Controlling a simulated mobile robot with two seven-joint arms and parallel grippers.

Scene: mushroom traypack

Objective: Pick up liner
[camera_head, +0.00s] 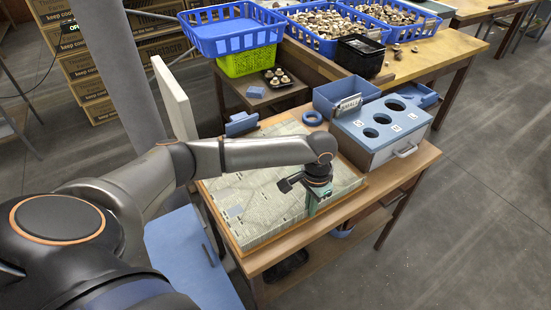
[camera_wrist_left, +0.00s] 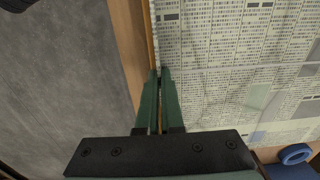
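A broad flat stack of newsprint-like sheets (camera_head: 262,222) lies on the wooden table; I take these sheets to be the liner. The sheets fill the upper right of the left wrist view (camera_wrist_left: 215,45). My left gripper (camera_head: 311,208) points down at the stack's near right edge. In the left wrist view its green fingers (camera_wrist_left: 160,75) are close together at the sheet edge, with a narrow slit between them. I cannot tell whether paper is pinched there. No sheet is seen lifted. My right gripper is not in view.
A grey-blue box with round holes (camera_head: 385,122), a blue bin (camera_head: 328,92) and a blue tape ring (camera_head: 312,118) stand behind the stack. Blue crates of mushrooms (camera_head: 310,38) are farther back. The wooden table's front edge (camera_head: 330,222) is close to the gripper.

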